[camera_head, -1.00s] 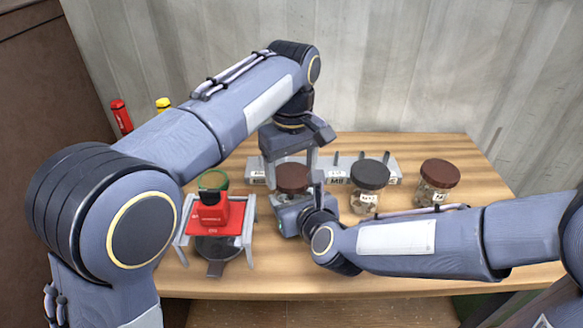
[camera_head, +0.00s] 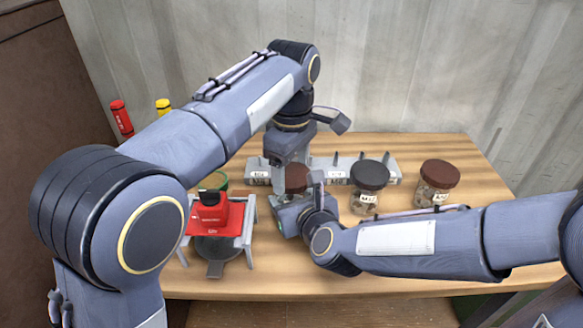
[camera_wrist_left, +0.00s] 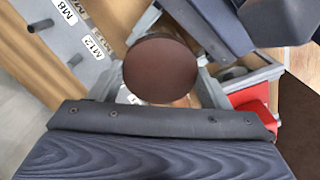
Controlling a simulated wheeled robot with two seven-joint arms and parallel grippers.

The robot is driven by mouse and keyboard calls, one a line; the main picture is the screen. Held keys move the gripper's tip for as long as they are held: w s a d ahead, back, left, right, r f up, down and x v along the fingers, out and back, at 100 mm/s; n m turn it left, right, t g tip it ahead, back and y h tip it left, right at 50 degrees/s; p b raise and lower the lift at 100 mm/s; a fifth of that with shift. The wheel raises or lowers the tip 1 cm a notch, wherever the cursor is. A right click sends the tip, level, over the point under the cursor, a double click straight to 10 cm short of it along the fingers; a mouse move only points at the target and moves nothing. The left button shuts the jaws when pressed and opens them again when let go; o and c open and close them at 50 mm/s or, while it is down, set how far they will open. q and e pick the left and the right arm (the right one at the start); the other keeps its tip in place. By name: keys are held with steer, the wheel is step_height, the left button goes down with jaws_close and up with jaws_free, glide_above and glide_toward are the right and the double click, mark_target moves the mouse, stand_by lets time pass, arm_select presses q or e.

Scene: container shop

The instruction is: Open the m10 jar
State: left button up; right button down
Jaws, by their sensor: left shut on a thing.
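A jar with a brown lid (camera_head: 297,178) stands in the middle of the table; the arms hide most of its body and its label. The lid also shows from above in the left wrist view (camera_wrist_left: 160,69). My left gripper (camera_head: 291,172) points down over this jar and is shut on its lid. My right gripper (camera_head: 291,212) is low at the front of the same jar, at its body; its fingers are mostly hidden, so its grip cannot be told.
A jar with a black lid (camera_head: 369,175) and another with a brown lid (camera_head: 439,175) stand to the right. A grey labelled rack (camera_head: 258,173) with pegs runs behind. A red device (camera_head: 208,215) on a grey stand is at left. Yellow (camera_head: 163,105) and red (camera_head: 121,118) cylinders are behind.

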mark_target(291, 174)
arm_select(q)
steer(key=shift+r, duration=0.15)
steer(key=shift+r, duration=0.9)
steer(key=shift+r, duration=2)
arm_select(e)
steer(key=shift+c, duration=1.4)
jaws_free()
